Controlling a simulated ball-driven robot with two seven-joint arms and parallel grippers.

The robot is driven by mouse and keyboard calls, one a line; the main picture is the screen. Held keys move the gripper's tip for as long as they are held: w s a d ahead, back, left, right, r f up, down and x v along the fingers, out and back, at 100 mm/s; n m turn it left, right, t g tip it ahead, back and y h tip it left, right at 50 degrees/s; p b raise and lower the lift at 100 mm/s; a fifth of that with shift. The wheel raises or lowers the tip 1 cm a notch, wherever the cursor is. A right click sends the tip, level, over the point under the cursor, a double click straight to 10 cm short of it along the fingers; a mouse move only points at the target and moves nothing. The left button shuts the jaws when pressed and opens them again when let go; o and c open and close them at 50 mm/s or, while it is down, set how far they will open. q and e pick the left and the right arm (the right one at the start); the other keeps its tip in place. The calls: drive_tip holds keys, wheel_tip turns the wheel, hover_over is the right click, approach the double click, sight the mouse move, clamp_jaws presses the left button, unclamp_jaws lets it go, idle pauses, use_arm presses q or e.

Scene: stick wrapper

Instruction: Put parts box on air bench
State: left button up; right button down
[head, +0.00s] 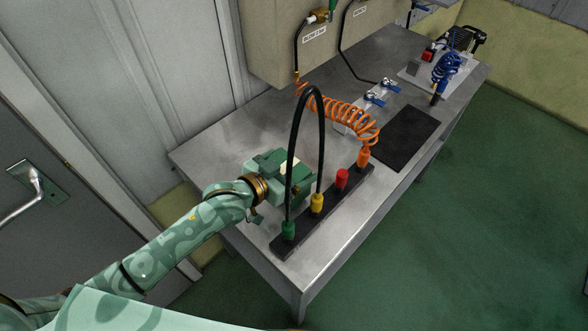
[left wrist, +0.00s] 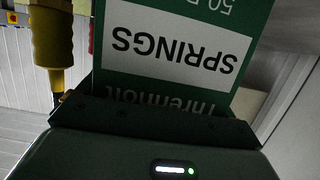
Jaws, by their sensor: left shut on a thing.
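The parts box is green with a white label reading SPRINGS, and it fills the upper middle of the left wrist view (left wrist: 180,42). My left gripper (head: 284,178) is shut on the box. In the head view the gripper is over the near end of the grey metal air bench (head: 215,145), behind the black hose loop. There the box mostly blends with the gripper, and only a small pale patch shows. I cannot tell whether the box touches the bench top. My right gripper is not in view.
A black bar (head: 331,208) with green, yellow, red and orange fittings lies along the bench's front edge. A black hose (head: 296,130) arches over it, close to my gripper. An orange coiled hose (head: 340,115), blue valves and a dark mat (head: 405,137) are farther back.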

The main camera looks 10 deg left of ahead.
use_arm(q)
wheel_tip(320, 180, down, 2)
drive_tip(key=shift+f, duration=0.1)
drive_tip(key=o, duration=0.8)
drive_tip(key=shift+s+a+r, duration=0.1)
drive_tip(key=shift+r, duration=0.1)
drive_tip(key=p+v, duration=0.2)
drive_tip(key=v, duration=0.9)
drive_tip(key=shift+s+a+r, duration=0.1)
drive_tip(key=shift+s+a, duration=0.05)
drive_tip(key=shift+s, duration=0.15)
